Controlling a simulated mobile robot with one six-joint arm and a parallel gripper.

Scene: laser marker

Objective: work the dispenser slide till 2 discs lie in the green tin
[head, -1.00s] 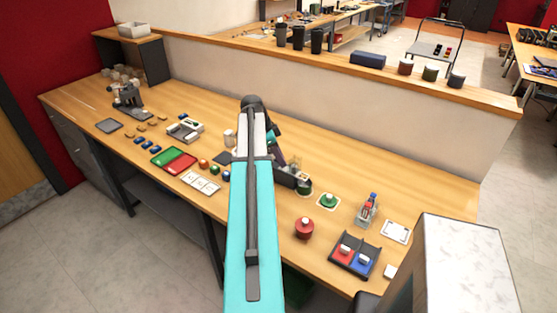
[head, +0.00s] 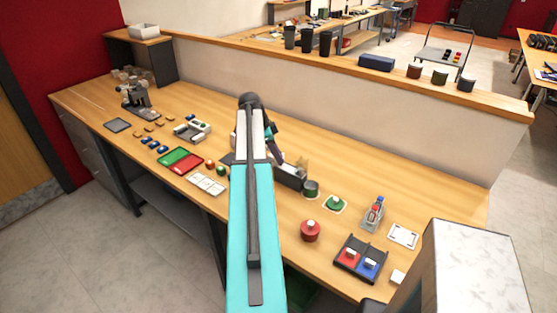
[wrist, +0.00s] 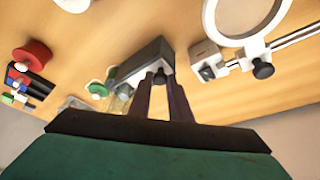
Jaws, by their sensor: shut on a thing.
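The dispenser is a dark block (head: 290,178) with a pale, clear-looking part on top, in the middle of the bench in the head view. It also shows in the wrist view (wrist: 143,60). My gripper (head: 279,160) is at its left end. In the wrist view my gripper's fingers (wrist: 160,82) are close together at the block's near end and shut on the slide, which they mostly hide. The green tin (head: 311,188) stands close by the block's right end. I cannot see inside it, so discs there cannot be told.
A green knobbed lid (head: 335,203), a red knobbed pot (head: 310,232) and a black two-bay tray (head: 361,258) stand to the right. A white ring on a stand (wrist: 245,18) is close to my gripper in the wrist view. Green and red mats (head: 188,166) lie left.

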